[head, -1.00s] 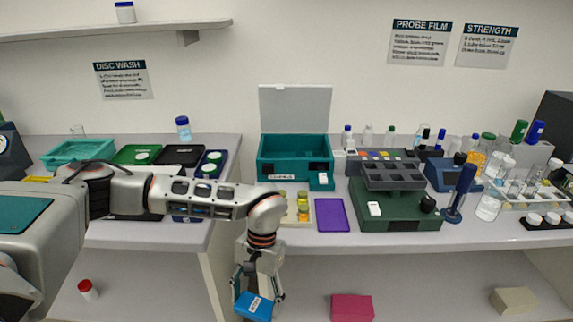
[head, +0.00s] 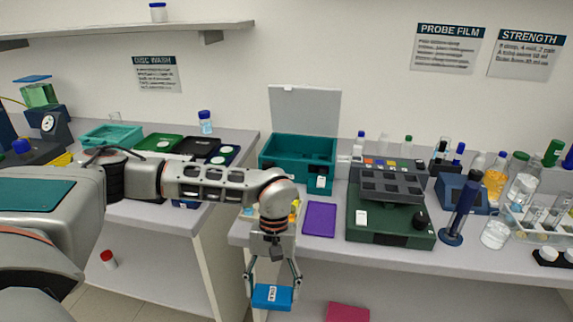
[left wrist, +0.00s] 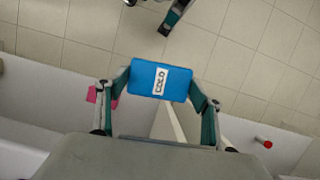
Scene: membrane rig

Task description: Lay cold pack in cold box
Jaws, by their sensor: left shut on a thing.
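The blue cold pack (head: 272,296) with a white label is held in my left gripper (head: 272,288), below the front edge of the bench in the head view. In the left wrist view the cold pack (left wrist: 160,80) shows its COLD label, with a finger of the left gripper (left wrist: 160,92) on each side of it. The teal cold box (head: 285,158) stands on the bench against the wall, its pale lid (head: 305,108) raised open. The held pack is in front of the box and lower. The inside floor of the box is hidden. My right gripper cannot be made out in the head view.
A purple mat (head: 319,219) and small yellow-topped vials lie on the bench before the box. A dark green device (head: 390,225) stands to the right. Trays (head: 158,144) sit on the left bench.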

